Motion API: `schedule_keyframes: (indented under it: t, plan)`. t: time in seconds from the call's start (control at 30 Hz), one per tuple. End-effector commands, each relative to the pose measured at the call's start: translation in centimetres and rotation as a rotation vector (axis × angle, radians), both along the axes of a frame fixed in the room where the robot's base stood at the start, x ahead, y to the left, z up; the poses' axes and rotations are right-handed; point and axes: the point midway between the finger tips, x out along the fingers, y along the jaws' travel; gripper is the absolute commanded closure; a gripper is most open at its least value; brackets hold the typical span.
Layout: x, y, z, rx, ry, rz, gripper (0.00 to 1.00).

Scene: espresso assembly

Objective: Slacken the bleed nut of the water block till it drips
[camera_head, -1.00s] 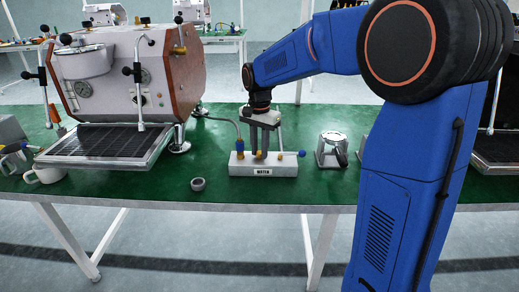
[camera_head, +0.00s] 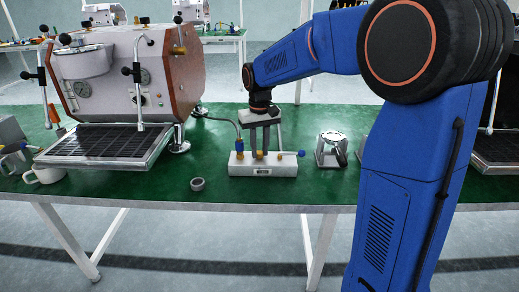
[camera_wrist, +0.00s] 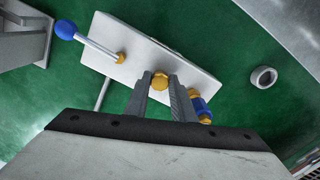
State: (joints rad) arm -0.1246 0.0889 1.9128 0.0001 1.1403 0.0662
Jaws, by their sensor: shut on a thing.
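The water block (camera_head: 263,168) is a white rectangular block with a front label, standing on the green bench. It also shows in the wrist view (camera_wrist: 185,57). My gripper (camera_head: 260,152) points straight down over its middle. In the wrist view, the fingers of my gripper (camera_wrist: 160,84) are shut on the brass bleed nut (camera_wrist: 159,81), one on each side of it. A lever with a blue knob (camera_wrist: 66,29) sticks out from one end. A brass fitting with a blue collar (camera_wrist: 200,105) stands at the other end, close to one finger. I see no drip.
A grey ring (camera_head: 197,184) lies left of the block near the bench edge. A metal stand (camera_head: 331,150) is to the right. The espresso machine (camera_head: 130,75) with its drip tray is on the left. A hose (camera_head: 222,120) runs behind the block.

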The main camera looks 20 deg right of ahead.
Motion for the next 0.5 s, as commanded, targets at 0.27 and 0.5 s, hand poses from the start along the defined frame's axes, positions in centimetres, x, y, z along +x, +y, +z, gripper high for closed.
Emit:
schedule_keyframes:
  t: [0.27, 0.5]
  plan:
    - [0.05, -0.04, 0.09, 0.000, -0.002, 0.159, 1.00]
    - [0.06, -0.06, 0.10, 0.000, -0.002, 0.224, 1.00]
